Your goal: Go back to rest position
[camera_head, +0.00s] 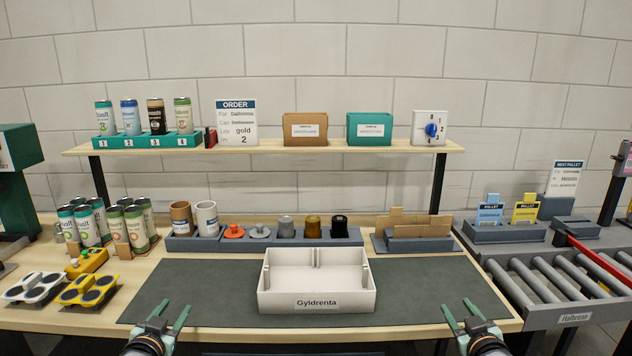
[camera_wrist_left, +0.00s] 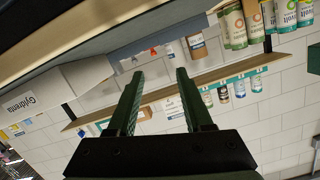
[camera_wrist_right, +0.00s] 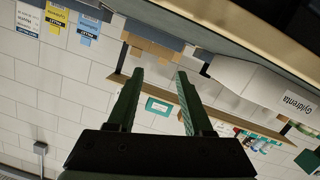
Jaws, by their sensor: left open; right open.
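My left gripper (camera_head: 168,318) is open and empty at the front left edge of the dark mat. Its two green fingers also show spread apart in the left wrist view (camera_wrist_left: 155,95). My right gripper (camera_head: 463,316) is open and empty at the front right edge of the mat. Its fingers also show apart in the right wrist view (camera_wrist_right: 158,95). Nothing is between either pair of fingers. A white box labelled Gyldrenta (camera_head: 316,301) stands on the mat between the two grippers, apart from both, and looks empty inside.
Cans (camera_head: 134,225) and lid trays (camera_head: 88,290) stand at the left. A grey holder row (camera_head: 262,241) lies behind the box. A shelf (camera_head: 270,148) carries cans, an order card (camera_head: 236,122) and bins. A roller conveyor (camera_head: 560,283) is at the right. The mat (camera_head: 215,285) beside the box is clear.

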